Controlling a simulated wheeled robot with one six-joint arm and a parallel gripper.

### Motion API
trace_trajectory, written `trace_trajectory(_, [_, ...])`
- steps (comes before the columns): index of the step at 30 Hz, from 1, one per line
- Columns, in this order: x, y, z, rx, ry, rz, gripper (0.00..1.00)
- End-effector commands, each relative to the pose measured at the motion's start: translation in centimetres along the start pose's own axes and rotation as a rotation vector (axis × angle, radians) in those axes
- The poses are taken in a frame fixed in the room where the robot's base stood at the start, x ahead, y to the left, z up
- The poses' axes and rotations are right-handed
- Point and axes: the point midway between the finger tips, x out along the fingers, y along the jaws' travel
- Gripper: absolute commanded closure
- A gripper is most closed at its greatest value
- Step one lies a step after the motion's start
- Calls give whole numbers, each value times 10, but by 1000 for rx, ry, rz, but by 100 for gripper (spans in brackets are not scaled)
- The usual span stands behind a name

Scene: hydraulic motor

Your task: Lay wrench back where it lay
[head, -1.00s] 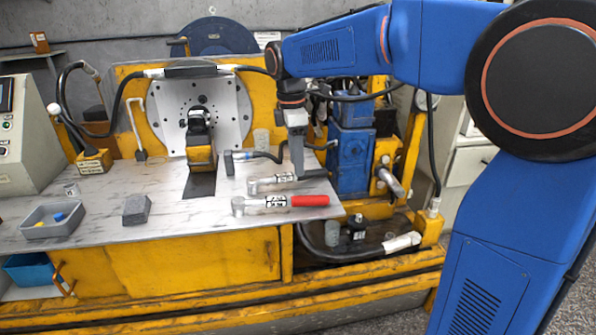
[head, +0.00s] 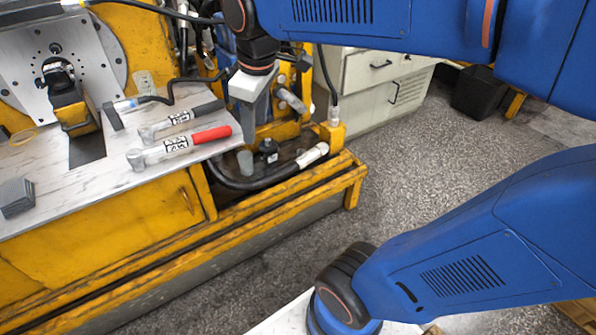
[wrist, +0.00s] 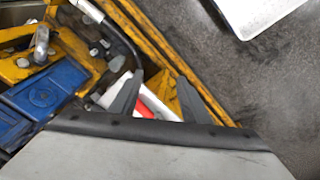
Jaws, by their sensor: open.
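Two wrenches lie side by side on the metal table, heads to the left. One has a red handle (head: 212,134); the other, behind it, has a dark handle (head: 208,108). The frames do not show which one the task means. My gripper (head: 248,125) hangs just right of the handle ends, by the table's right edge, apart from both. In the wrist view my gripper (wrist: 160,100) has its two fingers spread with nothing held. A piece of the red handle (wrist: 143,108) shows beyond the fingers there; the rest is hidden by the gripper body.
The yellow bench frame (head: 240,245) runs along the front. A black hose (head: 245,185) and fittings lie in the open bay below my gripper. A grey block (head: 16,197) sits at the table's left. Speckled floor (head: 400,160) is clear to the right.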

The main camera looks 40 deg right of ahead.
Motion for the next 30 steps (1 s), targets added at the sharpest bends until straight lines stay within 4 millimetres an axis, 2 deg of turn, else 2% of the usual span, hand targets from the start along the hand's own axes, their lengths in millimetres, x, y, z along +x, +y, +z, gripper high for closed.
trace_trajectory(1, [2,-6,17,65,18,10,57])
trace_trajectory(6, [17,-24,64,296,77,36,57])
trace_trajectory(12, [38,-44,106,523,139,55,57])
trace_trajectory(18, [50,-53,124,633,171,60,57])
trace_trajectory(30, [51,-54,125,646,174,60,57])
